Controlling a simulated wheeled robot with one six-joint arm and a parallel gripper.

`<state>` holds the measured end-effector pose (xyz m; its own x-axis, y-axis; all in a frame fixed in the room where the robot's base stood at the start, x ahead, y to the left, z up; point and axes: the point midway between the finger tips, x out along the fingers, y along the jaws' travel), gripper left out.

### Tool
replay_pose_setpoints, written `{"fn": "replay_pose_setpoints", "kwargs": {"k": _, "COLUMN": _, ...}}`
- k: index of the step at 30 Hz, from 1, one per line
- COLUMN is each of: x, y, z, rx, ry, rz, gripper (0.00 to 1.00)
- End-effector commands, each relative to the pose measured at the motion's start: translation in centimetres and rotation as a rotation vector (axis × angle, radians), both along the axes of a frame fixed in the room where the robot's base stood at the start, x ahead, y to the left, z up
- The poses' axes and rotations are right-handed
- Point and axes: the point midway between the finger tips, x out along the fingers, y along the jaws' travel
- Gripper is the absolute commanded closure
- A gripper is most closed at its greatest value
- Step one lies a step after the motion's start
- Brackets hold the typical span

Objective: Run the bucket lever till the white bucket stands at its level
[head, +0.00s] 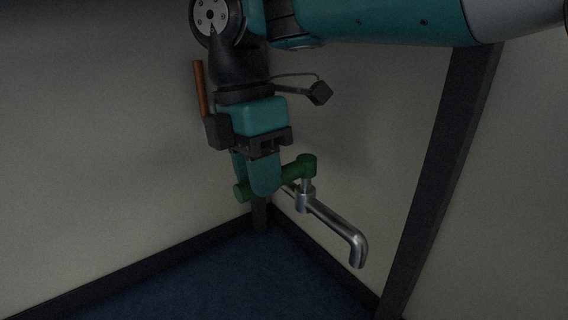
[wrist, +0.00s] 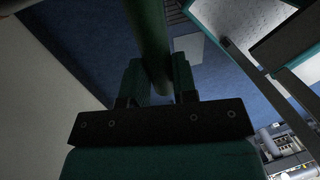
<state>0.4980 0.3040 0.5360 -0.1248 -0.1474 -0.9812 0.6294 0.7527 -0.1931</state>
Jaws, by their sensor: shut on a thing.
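A green lever (head: 303,166) sits on top of a metal tap with a bent spout (head: 338,228). The spout points down toward the lower right. My gripper (head: 256,184) is shut on the green lever, left of the tap's stem. In the wrist view the green lever (wrist: 148,35) runs from the top edge down between the two teal fingers of my gripper (wrist: 157,80). I cannot make out the white bucket for certain in either view. A pale patch (wrist: 187,46) shows behind the fingers in the wrist view, but I cannot tell what it is.
A dark post (head: 435,180) stands right of the tap. Pale walls (head: 110,150) meet in a corner behind it, above a dark blue floor (head: 210,280). An orange-brown rod (head: 200,88) shows beside my wrist. Pipework (wrist: 285,140) shows at the wrist view's lower right.

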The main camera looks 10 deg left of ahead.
Motion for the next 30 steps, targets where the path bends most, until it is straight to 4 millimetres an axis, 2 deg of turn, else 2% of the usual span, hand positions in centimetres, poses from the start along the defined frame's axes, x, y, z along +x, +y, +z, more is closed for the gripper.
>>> {"fn": "replay_pose_setpoints", "kwargs": {"k": 5, "x": -0.4, "y": -0.7, "z": -0.6, "rx": -0.001, "ry": -0.002, "rz": 0.097, "gripper": 1.0}}
{"fn": "replay_pose_setpoints", "kwargs": {"k": 12, "x": -1.1, "y": -1.9, "z": -0.3, "rx": -0.004, "ry": 0.0, "rz": 0.266, "gripper": 1.0}}
{"fn": "replay_pose_setpoints", "kwargs": {"k": 21, "x": -1.3, "y": -2.0, "z": -0.1, "rx": -0.006, "ry": 0.0, "rz": 0.288, "gripper": 1.0}}
{"fn": "replay_pose_setpoints", "kwargs": {"k": 22, "x": -1.3, "y": -2.0, "z": -0.1, "rx": -0.005, "ry": 0.001, "rz": 0.288, "gripper": 0.67}}
{"fn": "replay_pose_setpoints", "kwargs": {"k": 25, "x": -1.3, "y": -2.0, "z": -0.1, "rx": -0.004, "ry": 0.001, "rz": 0.289, "gripper": 0.44}}
{"fn": "replay_pose_setpoints", "kwargs": {"k": 30, "x": -1.3, "y": -2.0, "z": 0.0, "rx": -0.003, "ry": 0.0, "rz": 0.29, "gripper": 0.44}}
